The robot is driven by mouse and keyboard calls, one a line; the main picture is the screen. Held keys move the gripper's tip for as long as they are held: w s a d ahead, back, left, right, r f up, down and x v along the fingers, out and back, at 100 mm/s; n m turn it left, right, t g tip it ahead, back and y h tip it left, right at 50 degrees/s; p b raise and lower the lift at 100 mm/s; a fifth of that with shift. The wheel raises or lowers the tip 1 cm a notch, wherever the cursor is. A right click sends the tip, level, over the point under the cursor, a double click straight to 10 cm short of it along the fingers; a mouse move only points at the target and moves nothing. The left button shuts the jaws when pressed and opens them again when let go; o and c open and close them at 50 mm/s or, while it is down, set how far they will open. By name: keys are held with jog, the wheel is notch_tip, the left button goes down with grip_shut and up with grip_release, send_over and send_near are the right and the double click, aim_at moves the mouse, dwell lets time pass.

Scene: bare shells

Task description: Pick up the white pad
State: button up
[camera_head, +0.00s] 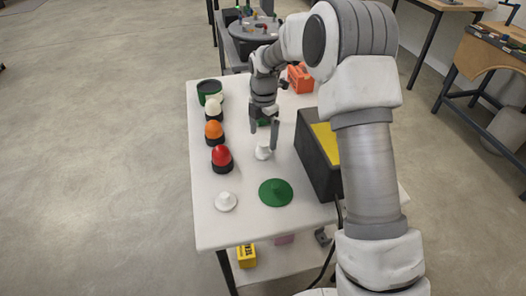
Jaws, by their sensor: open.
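Two small round white pieces with knobs lie on the white table; I cannot tell for certain which is the white pad. One white piece (263,153) lies near the middle, just below my gripper's fingertips. The other white piece (226,202) lies nearer the front left. My gripper (263,138) points down with its two fingers apart and nothing visible between them. I cannot tell if the fingertips touch the nearer piece.
A green disc (276,192) lies at the front. Red (221,156), orange (214,131) and white-topped (213,108) pieces and a green-rimmed cup (209,90) line the left edge. A black and yellow box (318,160) stands close right. An orange item (300,78) is behind.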

aim_at(263, 143)
notch_tip(263, 143, down, 5)
jog(key=shift+f+b, duration=0.15)
jog(key=shift+b, duration=0.3)
jog(key=c, duration=1.4)
jog(key=shift+c, duration=0.2)
notch_tip(263, 143, up, 10)
jog(key=shift+d+r+p, duration=0.1)
jog(key=shift+p, duration=0.65)
jog(key=o, duration=0.7)
jog(key=c, duration=0.6)
